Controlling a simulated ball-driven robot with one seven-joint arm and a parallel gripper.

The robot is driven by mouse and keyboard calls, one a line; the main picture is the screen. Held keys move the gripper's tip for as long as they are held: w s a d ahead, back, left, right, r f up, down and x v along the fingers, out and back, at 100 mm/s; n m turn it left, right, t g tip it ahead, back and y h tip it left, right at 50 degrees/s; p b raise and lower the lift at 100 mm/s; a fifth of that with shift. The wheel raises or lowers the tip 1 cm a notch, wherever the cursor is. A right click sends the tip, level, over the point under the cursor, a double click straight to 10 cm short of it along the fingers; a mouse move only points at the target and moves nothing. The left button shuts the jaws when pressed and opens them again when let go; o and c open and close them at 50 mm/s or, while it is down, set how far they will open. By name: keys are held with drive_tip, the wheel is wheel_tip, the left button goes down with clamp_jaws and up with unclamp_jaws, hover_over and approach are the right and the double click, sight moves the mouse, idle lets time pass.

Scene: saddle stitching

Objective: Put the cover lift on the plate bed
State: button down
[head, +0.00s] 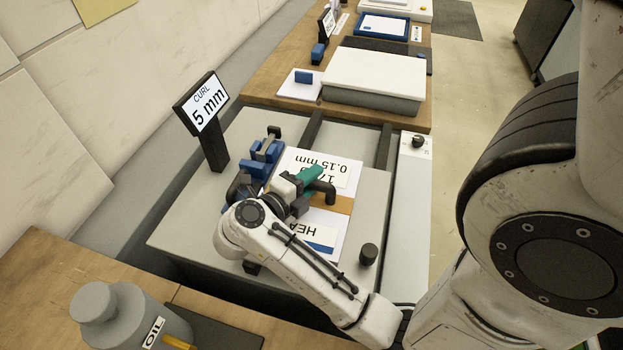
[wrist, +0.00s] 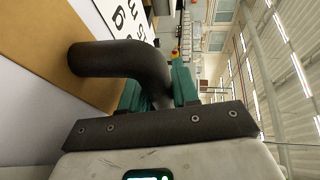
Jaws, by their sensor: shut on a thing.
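The cover lift, as I take it, is a white printed stack (head: 343,173) with a tan band and a dark bent handle (head: 325,191). It is over the grey plate bed (head: 190,218); whether it rests flat or hangs just above cannot be told. My gripper (head: 311,177) has green fingers and is shut on the handle, seen closely in the wrist view (wrist: 157,88). The handle (wrist: 120,58) crosses between the fingers there, with the tan band (wrist: 45,50) behind it. My wrist and arm hide part of the stack and bed.
A "CURL 5 mm" sign (head: 203,112) stands at the bed's left. Blue blocks (head: 262,165) sit close left of my gripper. A black knob (head: 368,254) is at the front right. An oil can (head: 130,318) stands at near left. A white-topped block (head: 377,78) lies beyond.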

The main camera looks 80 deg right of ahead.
drive_tip(key=shift+r, duration=0.1)
drive_tip(key=c, duration=0.8)
unclamp_jaws()
drive_tip(key=shift+c, duration=0.2)
drive_tip(key=shift+w+a+r, duration=0.1)
drive_tip(key=shift+w+a, duration=0.05)
drive_tip(key=shift+a, duration=0.1)
drive_tip(key=shift+p+v, duration=1.15)
drive_tip(key=shift+v, duration=2.3)
